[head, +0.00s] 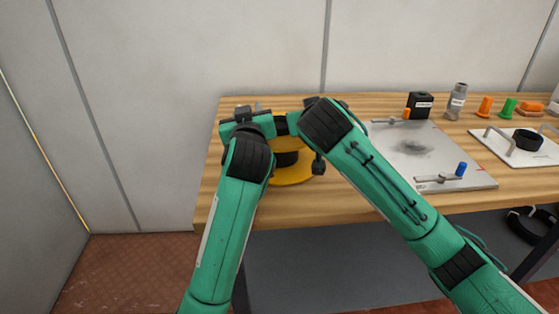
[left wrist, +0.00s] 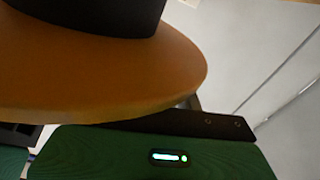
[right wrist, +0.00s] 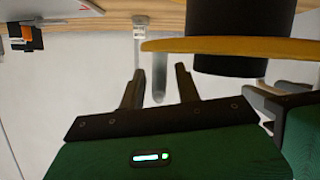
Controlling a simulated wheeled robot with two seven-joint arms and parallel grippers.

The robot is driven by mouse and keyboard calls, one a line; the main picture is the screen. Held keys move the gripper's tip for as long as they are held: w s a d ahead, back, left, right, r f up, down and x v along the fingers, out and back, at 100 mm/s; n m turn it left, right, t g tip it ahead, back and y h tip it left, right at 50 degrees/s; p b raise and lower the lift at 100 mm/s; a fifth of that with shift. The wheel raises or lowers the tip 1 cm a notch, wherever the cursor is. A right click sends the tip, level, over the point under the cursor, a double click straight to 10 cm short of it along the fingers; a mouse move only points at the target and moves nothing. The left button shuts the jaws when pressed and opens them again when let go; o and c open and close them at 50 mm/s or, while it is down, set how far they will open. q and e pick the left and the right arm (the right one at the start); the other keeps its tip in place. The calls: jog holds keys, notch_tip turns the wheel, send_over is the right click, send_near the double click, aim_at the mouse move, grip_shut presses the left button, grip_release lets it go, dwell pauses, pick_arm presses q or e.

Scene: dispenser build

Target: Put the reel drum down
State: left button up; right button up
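The reel drum, with a yellow flange (head: 293,178) and a black core (head: 287,159), is at the left end of the wooden table, partly hidden by my arms. In the left wrist view its flange (left wrist: 110,85) fills much of the picture, close to my left gripper (head: 247,120), and hides the fingers. In the right wrist view my right gripper (right wrist: 158,78) is open, its two fingers apart with no object gripped between them. The drum's flange edge (right wrist: 240,46) is just beyond and beside those fingertips. Whether the drum touches the table is unclear.
Right of the drum lie a grey plate (head: 450,155) with a dark smudge and a blue knob (head: 461,169), and a white tray (head: 545,157) with a black ring (head: 527,140). A black box (head: 420,105), a grey bottle (head: 456,101) and orange and green pieces stand behind.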

pick_arm(q)
jog(key=shift+f, duration=0.1)
pick_arm(e)
jog(key=shift+s, duration=0.1)
pick_arm(q)
jog(key=s+d, duration=0.1)
jog(key=s, duration=1.1)
jog(key=shift+d, duration=0.15)
pick_arm(e)
jog(key=v, duration=1.2)
